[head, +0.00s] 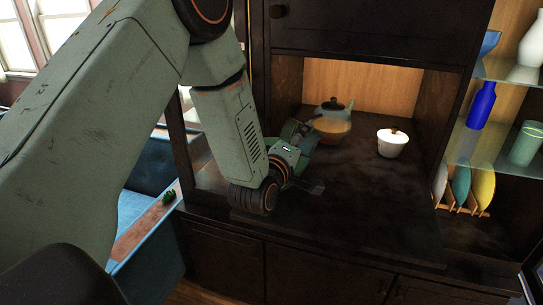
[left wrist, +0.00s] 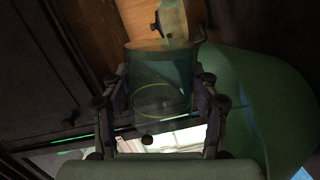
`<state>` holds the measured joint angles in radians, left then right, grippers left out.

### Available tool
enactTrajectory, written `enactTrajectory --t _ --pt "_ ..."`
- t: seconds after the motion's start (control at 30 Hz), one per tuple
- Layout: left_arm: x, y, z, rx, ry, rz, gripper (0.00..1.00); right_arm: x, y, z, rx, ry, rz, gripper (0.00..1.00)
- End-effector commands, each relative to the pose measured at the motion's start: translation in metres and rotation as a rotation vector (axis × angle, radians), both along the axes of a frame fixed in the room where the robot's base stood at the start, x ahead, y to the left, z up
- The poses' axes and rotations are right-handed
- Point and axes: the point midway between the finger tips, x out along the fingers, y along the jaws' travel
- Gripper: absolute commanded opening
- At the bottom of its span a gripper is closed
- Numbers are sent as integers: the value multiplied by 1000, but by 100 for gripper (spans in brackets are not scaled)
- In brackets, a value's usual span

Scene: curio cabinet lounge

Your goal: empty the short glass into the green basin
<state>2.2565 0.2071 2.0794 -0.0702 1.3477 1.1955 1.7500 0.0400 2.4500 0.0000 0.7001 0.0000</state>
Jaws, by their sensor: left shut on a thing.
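In the left wrist view, a clear, teal-tinted short glass (left wrist: 160,75) sits between the two fingers of my left gripper (left wrist: 160,103), which is shut on it. A pale yellowish ring shows inside the glass; I cannot tell whether it is liquid or an edge. The large green basin (left wrist: 275,110) fills the right side of that view, close beside the gripper. In the head view, my left gripper (head: 296,150) is over the cabinet's dark counter, and its own body hides most of the glass and basin. My right gripper is not in view.
A white lidded bowl (head: 391,146) stands to the right. The dark counter (head: 365,205) is clear at the front right. Glass shelves at far right hold a blue bottle (head: 481,106) and a green cup (head: 525,145).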

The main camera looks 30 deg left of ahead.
Motion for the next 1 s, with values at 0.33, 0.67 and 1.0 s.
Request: enactTrajectory --t 0.33,0.67,1.0 --pt "0 0 0 -11 -5 0 18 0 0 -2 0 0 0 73" --pt "-1 2 -1 -73 -20 0 18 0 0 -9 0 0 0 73" --pt "-1 2 -1 -73 -20 0 18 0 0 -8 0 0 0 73"
